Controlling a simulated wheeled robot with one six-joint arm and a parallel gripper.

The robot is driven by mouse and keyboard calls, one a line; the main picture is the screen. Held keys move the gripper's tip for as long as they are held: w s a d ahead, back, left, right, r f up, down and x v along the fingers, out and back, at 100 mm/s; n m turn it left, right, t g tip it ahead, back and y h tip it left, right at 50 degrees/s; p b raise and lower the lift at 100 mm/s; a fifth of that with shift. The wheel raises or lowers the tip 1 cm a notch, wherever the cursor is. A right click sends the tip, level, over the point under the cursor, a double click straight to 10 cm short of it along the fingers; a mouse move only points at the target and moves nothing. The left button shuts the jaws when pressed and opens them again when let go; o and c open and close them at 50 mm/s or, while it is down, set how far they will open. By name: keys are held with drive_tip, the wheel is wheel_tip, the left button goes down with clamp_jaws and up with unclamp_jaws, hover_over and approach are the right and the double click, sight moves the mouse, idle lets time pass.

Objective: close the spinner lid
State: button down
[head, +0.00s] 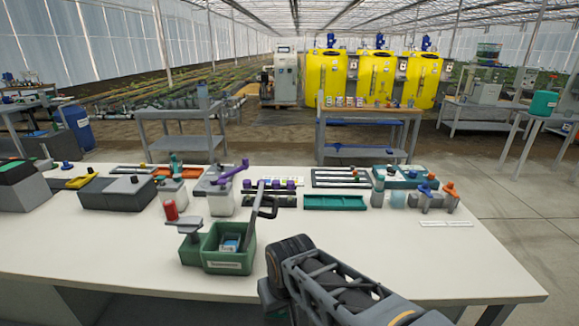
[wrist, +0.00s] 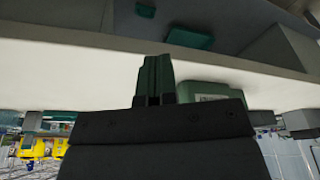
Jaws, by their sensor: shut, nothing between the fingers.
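No part is clearly marked as the spinner or its lid. In the head view, a thin upright grey piece (head: 256,203) with a dark loop-shaped handle (head: 269,207) stands at the right side of a green bin (head: 226,258); I cannot tell whether it is a raised lid. Dark grey box-shaped units (head: 118,191) sit at the left of the bench. My arm reaches in from the bottom right, its dark end right of the bin; my fingers are not clear there. In the wrist view, my gripper (wrist: 157,62) is shut and empty, beside a green labelled bin (wrist: 212,90).
The white bench (head: 390,260) is clear at the front right. Behind are a teal tray (head: 335,203), purple-handled parts (head: 232,172) and orange-topped bottles (head: 449,194). Yellow tanks (head: 375,78) stand far back.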

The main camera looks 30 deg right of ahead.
wheel_tip(320, 180, up, 10)
drive_tip(key=m+p, duration=0.2)
drive_tip(key=p, duration=0.5)
drive_tip(key=m+t+y+p, duration=0.35)
drive_tip(key=m+y, duration=0.85)
drive_tip(key=m, duration=0.9)
approach(264, 217)
drive_tip(key=d+f, duration=0.3)
drive_tip(key=d, duration=0.7)
drive_tip(key=w+a, duration=0.3)
drive_tip(key=a, duration=0.2)
drive_tip(key=w+a+f+p, duration=0.1)
drive_tip(key=w+a, duration=0.2)
drive_tip(key=a, duration=0.3)
drive_tip(key=shift+f, duration=0.25)
drive_tip(key=shift+r+t, duration=0.1)
drive_tip(key=shift+t, duration=0.15)
